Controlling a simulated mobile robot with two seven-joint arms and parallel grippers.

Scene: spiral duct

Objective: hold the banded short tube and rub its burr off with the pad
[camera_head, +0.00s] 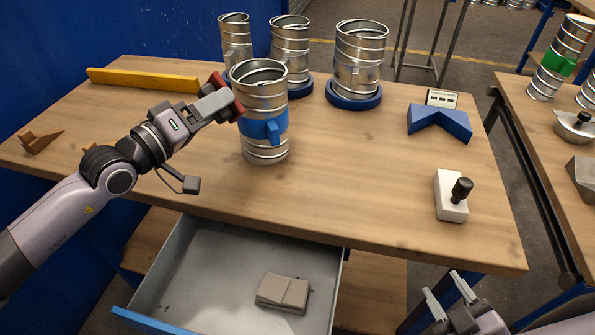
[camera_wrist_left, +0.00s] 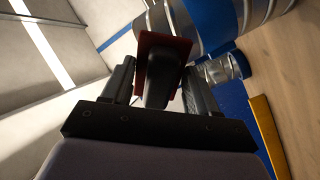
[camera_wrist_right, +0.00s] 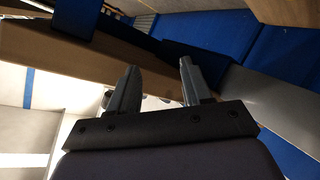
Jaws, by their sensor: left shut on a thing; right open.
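A silver ribbed tube with a blue band (camera_head: 263,90) stands upright on the table; no burr can be made out. It also shows in the left wrist view (camera_wrist_left: 181,19). My left gripper (camera_head: 224,101) is left of its upper part, shut on the black grip of a red plate (camera_wrist_left: 170,42). The plate faces the tube; I cannot tell whether they touch. A grey folded pad-like piece (camera_head: 284,292) lies in the open drawer. A white block with a black knob (camera_head: 450,205) stands at the table's right. My right gripper (camera_head: 448,293) is open and empty beyond the front edge.
Several silver tubes (camera_head: 357,60) stand behind, some on blue round bases. A blue notched block (camera_head: 440,124) is at the back right, a yellow bar (camera_head: 143,80) at the back left. The open drawer (camera_head: 205,275) juts out in front. The table's front middle is clear.

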